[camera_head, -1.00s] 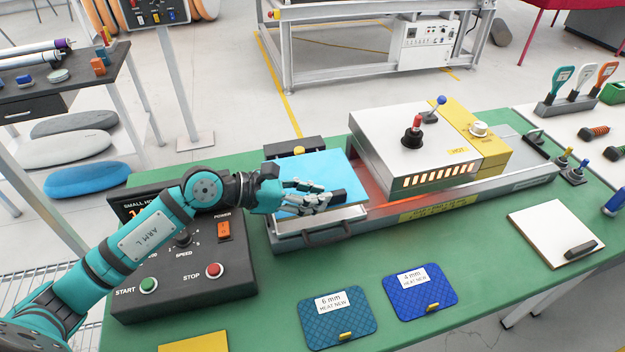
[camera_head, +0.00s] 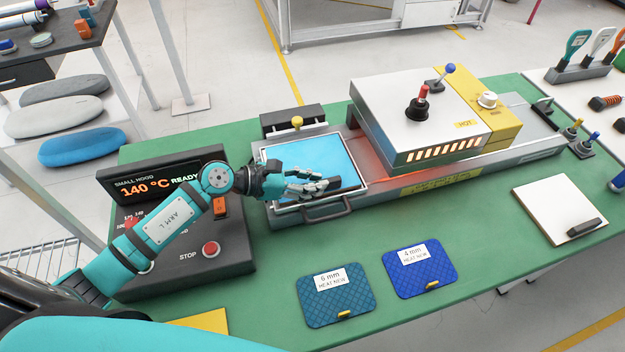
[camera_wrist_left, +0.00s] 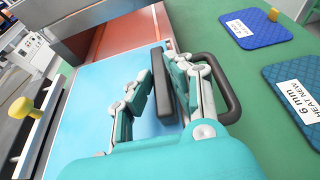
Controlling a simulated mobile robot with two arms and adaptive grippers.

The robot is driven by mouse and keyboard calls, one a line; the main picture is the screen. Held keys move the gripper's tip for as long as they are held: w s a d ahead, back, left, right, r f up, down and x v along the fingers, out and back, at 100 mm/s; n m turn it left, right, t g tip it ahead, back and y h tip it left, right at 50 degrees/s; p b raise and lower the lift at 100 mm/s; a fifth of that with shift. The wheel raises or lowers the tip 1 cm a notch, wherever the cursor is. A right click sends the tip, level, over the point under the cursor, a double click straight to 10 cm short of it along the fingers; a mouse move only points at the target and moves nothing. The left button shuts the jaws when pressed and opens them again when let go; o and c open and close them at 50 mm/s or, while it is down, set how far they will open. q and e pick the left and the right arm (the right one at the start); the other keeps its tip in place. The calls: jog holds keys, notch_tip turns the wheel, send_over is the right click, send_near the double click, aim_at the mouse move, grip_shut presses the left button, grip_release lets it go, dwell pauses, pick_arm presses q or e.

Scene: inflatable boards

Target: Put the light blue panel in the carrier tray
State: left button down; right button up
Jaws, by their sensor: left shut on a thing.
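The light blue panel (camera_head: 318,150) lies flat, or nearly so, inside the silver rim of the carrier tray (camera_head: 287,207). My left gripper (camera_head: 325,187) is over the panel's front part. Its fingers are closed around a dark block at the panel's front edge, and the block shows between the fingers in the left wrist view. The panel also shows in the left wrist view (camera_wrist_left: 105,100), under and beside the fingers. The fingers hide part of the panel's front edge. My right gripper is not in view.
The hot hood (camera_head: 420,120), with glowing slots, stands just right of the tray. A control box (camera_head: 185,230) reading 140 °C READY is at the left. A yellow knob (camera_head: 297,122) stands behind the tray. Two blue mats (camera_head: 335,295) lie in front. The tray's handle (camera_head: 325,212) is close to my fingers.

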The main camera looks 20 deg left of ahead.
pick_arm(q)
jog(key=shift+f, duration=0.15)
jog(key=c, duration=1.5)
grip_release()
jog(key=shift+o, duration=1.4)
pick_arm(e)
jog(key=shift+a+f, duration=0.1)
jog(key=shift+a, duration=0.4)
